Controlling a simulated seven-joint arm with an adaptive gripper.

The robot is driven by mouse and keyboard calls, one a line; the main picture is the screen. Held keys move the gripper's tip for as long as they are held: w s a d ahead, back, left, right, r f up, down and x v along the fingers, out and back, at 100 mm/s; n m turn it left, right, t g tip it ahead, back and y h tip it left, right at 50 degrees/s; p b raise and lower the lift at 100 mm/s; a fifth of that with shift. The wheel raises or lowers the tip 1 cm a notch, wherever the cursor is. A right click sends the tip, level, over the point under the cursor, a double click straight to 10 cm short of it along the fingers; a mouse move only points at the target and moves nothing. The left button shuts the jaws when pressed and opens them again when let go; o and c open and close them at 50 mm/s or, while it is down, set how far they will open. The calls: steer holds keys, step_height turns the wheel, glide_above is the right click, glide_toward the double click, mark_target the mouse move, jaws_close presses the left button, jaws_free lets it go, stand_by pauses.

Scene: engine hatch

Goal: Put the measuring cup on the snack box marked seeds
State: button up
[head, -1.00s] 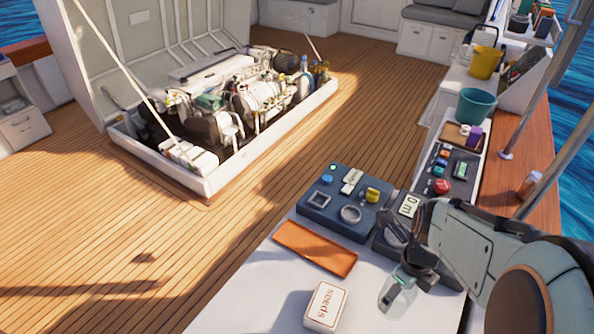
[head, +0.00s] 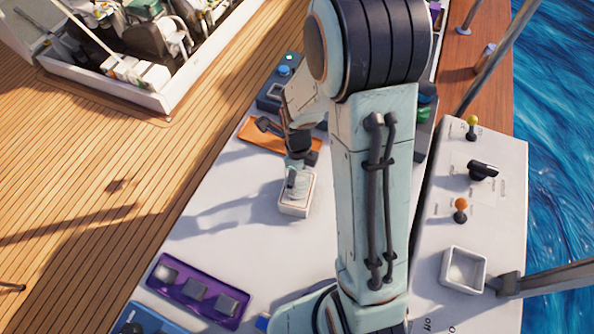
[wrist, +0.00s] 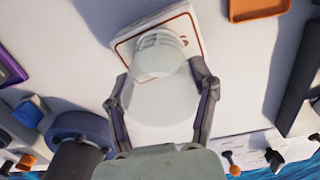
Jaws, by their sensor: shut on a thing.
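The measuring cup (head: 297,184) is a clear, see-through vessel. My gripper (head: 298,160) is shut on it from above, and it looks upright. The snack box (head: 295,209) is white with a reddish-brown border and sits on the white counter directly under the cup. In the wrist view the cup (wrist: 160,93) is between my two fingers, and the box (wrist: 184,28) shows behind its far end. The cup hides most of the box's lettering. I cannot tell whether the cup's base touches the box.
An orange tray (head: 257,137) lies just behind the box. A purple tray (head: 172,286) with dark blocks lies at front left. A side console (head: 497,205) with knobs stands at right. The counter (head: 225,215) left of the box is clear.

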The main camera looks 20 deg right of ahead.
steer(key=shift+f, duration=0.2)
steer(key=o, duration=1.2)
step_height(320, 180, up, 13)
steer(key=n, duration=0.1)
steer(key=s+a+r+n, duration=0.1)
steer(key=s+n, duration=0.4)
steer(key=n, duration=0.4)
steer(key=s+a+r+n, duration=0.1)
steer(key=s+a+n, duration=0.1)
steer(key=s+n, duration=0.4)
steer(key=s+a+r+n, duration=0.1)
steer(key=s+n, duration=0.4)
steer(key=n, duration=0.7)
steer(key=shift+s+a+r+y, duration=0.2)
steer(key=shift+a+r+y, duration=0.15)
steer(key=shift+a, duration=0.2)
